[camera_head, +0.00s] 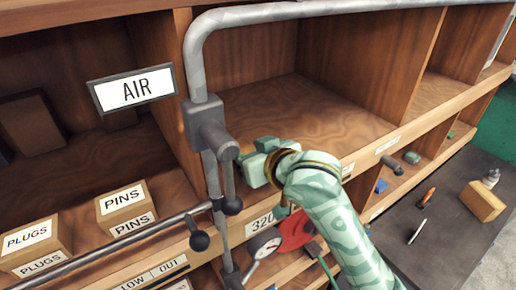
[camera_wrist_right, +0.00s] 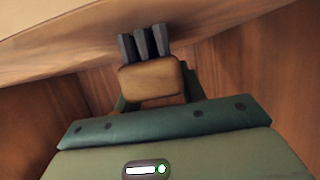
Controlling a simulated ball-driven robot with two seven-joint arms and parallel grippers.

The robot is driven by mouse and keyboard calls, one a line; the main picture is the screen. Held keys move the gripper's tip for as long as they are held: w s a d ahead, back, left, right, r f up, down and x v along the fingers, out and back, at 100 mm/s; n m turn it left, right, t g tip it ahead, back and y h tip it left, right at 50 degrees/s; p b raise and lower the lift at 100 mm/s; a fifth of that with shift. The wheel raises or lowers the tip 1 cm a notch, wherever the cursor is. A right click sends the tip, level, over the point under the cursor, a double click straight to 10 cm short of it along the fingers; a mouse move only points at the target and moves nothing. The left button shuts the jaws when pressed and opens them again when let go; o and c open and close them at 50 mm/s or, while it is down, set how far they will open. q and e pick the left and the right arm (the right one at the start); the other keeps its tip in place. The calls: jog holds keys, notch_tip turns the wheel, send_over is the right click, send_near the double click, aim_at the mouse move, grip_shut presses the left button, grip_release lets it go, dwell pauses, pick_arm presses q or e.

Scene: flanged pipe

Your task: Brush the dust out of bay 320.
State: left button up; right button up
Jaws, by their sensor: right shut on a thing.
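Bay 320 (camera_head: 310,112) is an open wooden compartment with its number label (camera_head: 262,223) on the shelf edge below it. My right gripper (camera_head: 258,163) is at the bay's front left, just right of the grey pipe. In the right wrist view it is shut on a brush (camera_wrist_right: 150,80) with a wooden block and dark bristles. The bristles point away from the gripper, close to a wooden surface; I cannot tell whether they touch. The brush is not distinguishable in the head view. I cannot make out dust on the bay floor. My left gripper is not in view.
A grey pipe (camera_head: 196,60) with a valve (camera_head: 210,128) and levers runs down before the bay's left edge. An AIR sign (camera_head: 133,90) hangs left. PINS (camera_head: 126,208) and PLUGS (camera_head: 36,244) boxes stand in the left bay. A gauge (camera_head: 265,243) and red part (camera_head: 296,231) are below.

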jog(key=shift+w+d, duration=0.75)
jog(key=shift+d, duration=0.25)
jog(key=shift+w+d+f, duration=0.1)
jog(key=shift+w+d, duration=0.45)
jog(key=shift+d, duration=0.3)
jog(key=shift+r, duration=1.55)
